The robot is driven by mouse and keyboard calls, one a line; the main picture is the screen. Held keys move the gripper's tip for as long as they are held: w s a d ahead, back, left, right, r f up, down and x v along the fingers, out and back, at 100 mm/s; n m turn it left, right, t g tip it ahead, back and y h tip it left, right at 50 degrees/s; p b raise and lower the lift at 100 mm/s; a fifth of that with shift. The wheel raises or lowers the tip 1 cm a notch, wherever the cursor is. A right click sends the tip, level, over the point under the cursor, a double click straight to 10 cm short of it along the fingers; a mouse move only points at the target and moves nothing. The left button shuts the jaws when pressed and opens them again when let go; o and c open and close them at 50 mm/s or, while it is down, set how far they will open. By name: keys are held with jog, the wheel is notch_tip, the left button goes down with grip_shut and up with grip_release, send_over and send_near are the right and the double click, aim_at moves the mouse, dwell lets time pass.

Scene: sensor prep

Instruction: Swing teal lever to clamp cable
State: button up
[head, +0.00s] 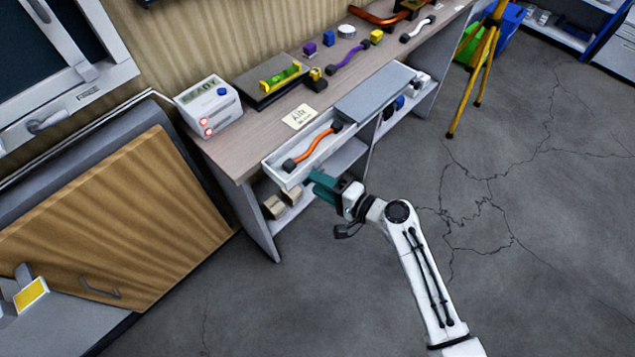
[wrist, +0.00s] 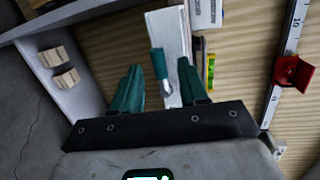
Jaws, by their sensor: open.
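An orange cable (head: 310,147) with black ends lies in a white tray-like drawer (head: 268,170) at the bench front in the head view. My gripper (head: 319,185), with teal fingers, is just in front of and below the drawer's front side. In the wrist view my gripper (wrist: 159,66) is open and empty, its fingers spread to either side. A short teal lever (wrist: 159,63) with a grey end shows between and beyond the fingers, in front of a pale panel (wrist: 167,23). I cannot tell the lever apart from my teal fingers in the head view. The clamped state of the cable is not visible.
The bench (head: 228,158) carries a white box reading READY (head: 208,106), a yellow-green level (head: 280,76), a label card (head: 299,117) and a purple cable (head: 347,60). Wooden blocks (head: 275,206) sit on the shelf below. A yellow tripod (head: 486,62) stands right. The floor is open.

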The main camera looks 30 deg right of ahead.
jog(key=b+v, duration=0.1)
jog(key=v, duration=0.8)
jog(key=shift+s, duration=0.25)
jog(key=s+a+f+n+g, duration=0.3)
jog(key=s+f+n+g, duration=0.1)
jog(key=s+n+g, duration=0.45)
jog(key=s+d+r+n+g+h, duration=0.2)
jog(key=s+d+n+g+h, duration=0.2)
jog(key=s, duration=0.6)
jog(key=d+h, duration=0.2)
jog(key=h, duration=0.1)
jog(key=shift+s+g, duration=0.2)
jog(key=shift+g, duration=0.15)
jog(key=shift+c, duration=0.2)
